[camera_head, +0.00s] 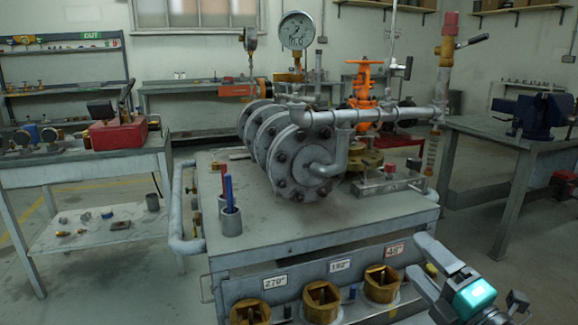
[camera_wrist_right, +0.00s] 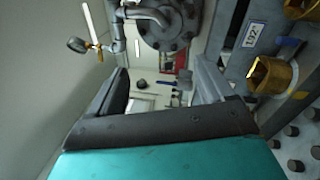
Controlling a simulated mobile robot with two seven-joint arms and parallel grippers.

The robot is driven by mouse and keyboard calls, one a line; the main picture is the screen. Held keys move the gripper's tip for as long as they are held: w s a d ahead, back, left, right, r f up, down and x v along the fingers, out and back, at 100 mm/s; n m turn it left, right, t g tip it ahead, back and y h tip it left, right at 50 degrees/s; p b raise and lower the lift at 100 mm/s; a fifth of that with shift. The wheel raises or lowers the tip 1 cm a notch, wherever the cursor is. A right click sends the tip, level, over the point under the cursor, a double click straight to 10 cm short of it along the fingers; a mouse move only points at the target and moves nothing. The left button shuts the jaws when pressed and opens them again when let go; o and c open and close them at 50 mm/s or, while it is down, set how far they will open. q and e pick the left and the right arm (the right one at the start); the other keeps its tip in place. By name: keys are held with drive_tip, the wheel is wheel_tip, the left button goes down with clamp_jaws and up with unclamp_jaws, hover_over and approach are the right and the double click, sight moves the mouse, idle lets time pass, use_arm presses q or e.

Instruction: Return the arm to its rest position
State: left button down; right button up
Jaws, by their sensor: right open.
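My right gripper (camera_head: 419,258) is at the lower right of the head view, in front of the workbench's right end, and its jaws are apart with nothing between them. In the right wrist view the two fingers (camera_wrist_right: 160,88) stand wide apart, with only background between them. The orange gate valve (camera_head: 365,83) with its handwheel stands behind the pipework on the workbench (camera_head: 260,222), well away from my gripper. My left gripper is out of view.
Brass sockets (camera_head: 381,283) line the bench front below angle labels, close to the left of my right gripper. A grey flanged pipe body (camera_head: 305,160) and a pressure gauge (camera_head: 297,30) stand on the bench. A side table with a blue vise (camera_head: 543,115) is at right.

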drive_tip(key=s+a+f+m+g+h, duration=0.2)
drive_tip(key=s+a+f+m+g, duration=0.2)
drive_tip(key=s+f+m, duration=0.6)
drive_tip(key=s+a+f+m+g+h, duration=0.2)
drive_tip(key=s+a+f+m+g, duration=0.35)
drive_tip(key=f+m, duration=0.8)
use_arm(q)
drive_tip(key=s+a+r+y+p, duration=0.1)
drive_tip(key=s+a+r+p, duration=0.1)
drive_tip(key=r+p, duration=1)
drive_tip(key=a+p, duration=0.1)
drive_tip(key=p, duration=0.4)
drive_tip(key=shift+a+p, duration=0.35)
use_arm(e)
drive_tip(key=s+d+r+n+t+h, duration=0.1)
drive_tip(key=d+r, duration=0.4)
drive_tip(key=r, duration=0.6)
drive_tip(key=shift+s+t, duration=0.35)
drive_tip(key=shift+s, duration=0.25)
drive_tip(key=shift+f, duration=0.1)
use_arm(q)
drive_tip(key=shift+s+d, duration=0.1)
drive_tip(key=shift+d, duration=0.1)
